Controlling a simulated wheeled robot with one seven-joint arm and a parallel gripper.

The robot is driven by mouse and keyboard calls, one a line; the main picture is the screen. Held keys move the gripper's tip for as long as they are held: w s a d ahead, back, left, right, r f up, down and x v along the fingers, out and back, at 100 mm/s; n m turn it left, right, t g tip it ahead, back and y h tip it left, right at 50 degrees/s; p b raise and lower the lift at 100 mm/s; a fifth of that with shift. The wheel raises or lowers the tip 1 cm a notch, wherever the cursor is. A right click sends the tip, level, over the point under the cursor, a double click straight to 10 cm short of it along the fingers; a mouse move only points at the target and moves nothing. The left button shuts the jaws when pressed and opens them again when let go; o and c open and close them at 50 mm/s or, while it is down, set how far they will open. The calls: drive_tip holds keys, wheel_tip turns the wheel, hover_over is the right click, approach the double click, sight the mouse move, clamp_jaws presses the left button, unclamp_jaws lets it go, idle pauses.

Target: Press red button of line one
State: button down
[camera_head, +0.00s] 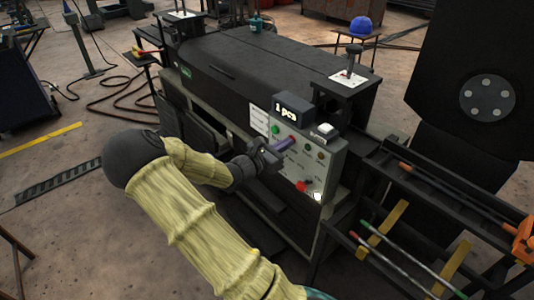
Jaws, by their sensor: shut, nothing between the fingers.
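A grey control panel (325,168) stands on the front of the dark machine, under a display (292,109) reading "1 pcs". A green button (275,130) sits at its upper left. A small red spot (292,138) shows right at the tips of my gripper (288,143). My gripper's purple fingers are shut and point at the panel; I cannot tell if they touch it. Further right in the row are a dark green button (307,147) and a dull red one (320,155). A larger red button (302,186) sits low on the panel. My wrist hides part of the panel's left side.
A white button box (322,131) sits on top of the panel. A blue dome (360,25) is on a stand behind. Open floor lies at left.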

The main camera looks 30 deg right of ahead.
drive_tip(key=s+a+p, duration=0.2)
drive_tip(key=a+p, duration=0.1)
drive_tip(key=a, duration=1)
drive_tip(key=shift+a, duration=0.35)
drive_tip(key=shift+s, duration=0.1)
drive_tip(key=s+f+m+g+y, duration=0.5)
drive_tip(key=s+m+y, duration=0.25)
drive_tip(key=s, duration=0.25)
drive_tip(key=s+a+r+m+t+y, duration=0.2)
drive_tip(key=s+a+r+m+y, duration=0.1)
drive_tip(key=a+m+y, duration=0.65)
drive_tip(key=a+r+m+t+p, duration=0.1)
drive_tip(key=r+p, duration=1)
drive_tip(key=r, duration=0.2)
drive_tip(key=a+r+m+t+p, duration=0.1)
drive_tip(key=a+r+p, duration=0.1)
drive_tip(key=r+p, duration=1)
drive_tip(key=shift+a+r+m+t+y, duration=0.3)
drive_tip(key=shift+r+t+y, duration=0.1)
drive_tip(key=shift+r, duration=0.4)
